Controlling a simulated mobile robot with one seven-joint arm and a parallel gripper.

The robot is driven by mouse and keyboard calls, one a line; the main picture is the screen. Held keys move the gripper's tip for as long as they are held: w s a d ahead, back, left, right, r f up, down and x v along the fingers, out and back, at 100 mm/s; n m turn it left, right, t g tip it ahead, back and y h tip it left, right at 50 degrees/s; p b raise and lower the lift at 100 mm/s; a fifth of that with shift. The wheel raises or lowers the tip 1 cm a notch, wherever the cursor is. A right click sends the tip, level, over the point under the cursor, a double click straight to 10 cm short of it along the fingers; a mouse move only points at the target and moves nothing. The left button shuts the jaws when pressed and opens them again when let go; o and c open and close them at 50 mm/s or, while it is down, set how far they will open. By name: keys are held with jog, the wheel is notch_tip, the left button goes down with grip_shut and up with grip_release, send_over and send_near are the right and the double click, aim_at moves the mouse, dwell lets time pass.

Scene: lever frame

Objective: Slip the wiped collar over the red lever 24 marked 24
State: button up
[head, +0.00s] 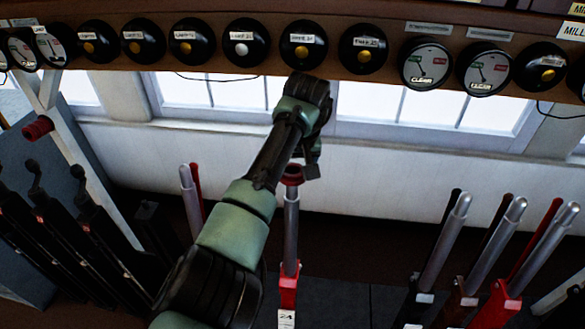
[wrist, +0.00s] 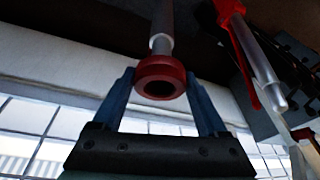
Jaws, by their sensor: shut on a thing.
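The red collar (head: 292,172) is at the top end of the silver handle of lever 24 (head: 291,225). Lower down, this lever is red, with a white plate marked 24 (head: 286,319). My gripper (head: 304,168) is shut on the collar. In the wrist view, the collar (wrist: 160,68) sits between the two blue fingers of my gripper (wrist: 160,80), its dark hole facing the camera. The lever's handle (wrist: 161,20) runs away beyond the collar, roughly in line with it. I cannot tell whether the handle's tip is inside the hole.
A silver-handled lever (head: 190,190) with a red one behind stands close on the left. Several levers (head: 445,240) stand to the right, with a gap between. Black levers (head: 85,220) are at the far left. A shelf of round instruments (head: 303,43) runs above, close to my arm.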

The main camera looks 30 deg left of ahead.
jog(key=shift+s+d+f+b, duration=0.1)
jog(key=shift+f+b, duration=0.1)
jog(key=shift+f, duration=0.55)
jog(key=shift+s+d+f+b, duration=0.1)
jog(key=shift+f+b, duration=0.1)
jog(key=shift+f, duration=0.5)
jog(key=shift+f, duration=0.3)
jog(key=o, duration=1.2)
jog(key=shift+c, duration=0.2)
jog(key=shift+r, duration=0.1)
jog(key=p+v, duration=0.9)
jog(key=p, duration=0.1)
jog(key=shift+s, duration=0.1)
